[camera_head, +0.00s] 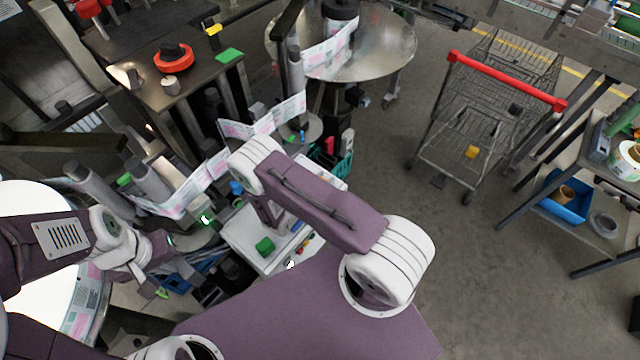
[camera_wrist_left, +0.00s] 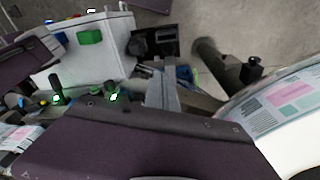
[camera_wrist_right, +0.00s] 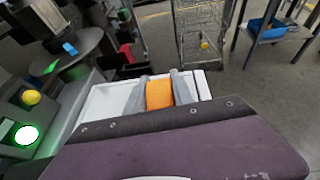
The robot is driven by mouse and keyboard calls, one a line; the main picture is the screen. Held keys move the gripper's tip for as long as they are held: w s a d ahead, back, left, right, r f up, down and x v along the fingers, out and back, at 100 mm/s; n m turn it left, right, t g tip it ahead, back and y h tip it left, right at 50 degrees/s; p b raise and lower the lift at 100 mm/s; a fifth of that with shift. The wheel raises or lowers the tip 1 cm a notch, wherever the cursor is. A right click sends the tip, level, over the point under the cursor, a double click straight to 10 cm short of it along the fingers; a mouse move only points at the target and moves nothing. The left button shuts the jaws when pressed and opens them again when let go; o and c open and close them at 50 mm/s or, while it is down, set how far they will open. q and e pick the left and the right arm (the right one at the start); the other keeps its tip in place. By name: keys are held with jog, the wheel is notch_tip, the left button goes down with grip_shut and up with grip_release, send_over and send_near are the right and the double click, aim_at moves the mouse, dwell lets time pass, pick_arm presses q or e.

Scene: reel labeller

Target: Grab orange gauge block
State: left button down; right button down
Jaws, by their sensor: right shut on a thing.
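The orange gauge block (camera_wrist_right: 160,94) shows in the right wrist view, between the two grey fingers of my right gripper (camera_wrist_right: 160,90). The right gripper is shut on it, above a white surface (camera_wrist_right: 103,99). In the head view my right forearm hides the block and that gripper. My left gripper (camera_wrist_left: 163,95) shows in the left wrist view with its fingers together and nothing visible between them. It is apart from the white cabinet, which carries a green block (camera_wrist_left: 90,37).
The white cabinet (camera_head: 240,233) stands below my right arm, with a green block (camera_head: 265,245) on top. A label strip (camera_head: 265,121) runs past rollers to a round metal table (camera_head: 385,50). A shopping cart (camera_head: 480,120) stands at right; open floor lies before it.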

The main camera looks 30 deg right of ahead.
jog(key=shift+r, duration=0.15)
jog(key=shift+r, duration=0.35)
notch_tip(320, 180, up, 3)
jog(key=shift+w+f+b, duration=0.1)
jog(key=shift+b, duration=0.6)
jog(key=s+d+r, duration=0.1)
jog(key=s+r, duration=0.2)
jog(key=s, duration=0.2)
jog(key=s+d+r+p, duration=0.1)
jog(key=s+r, duration=0.3)
jog(key=s, duration=0.2)
jog(key=shift+s+d+r, duration=0.15)
jog(key=shift+s+d, duration=0.15)
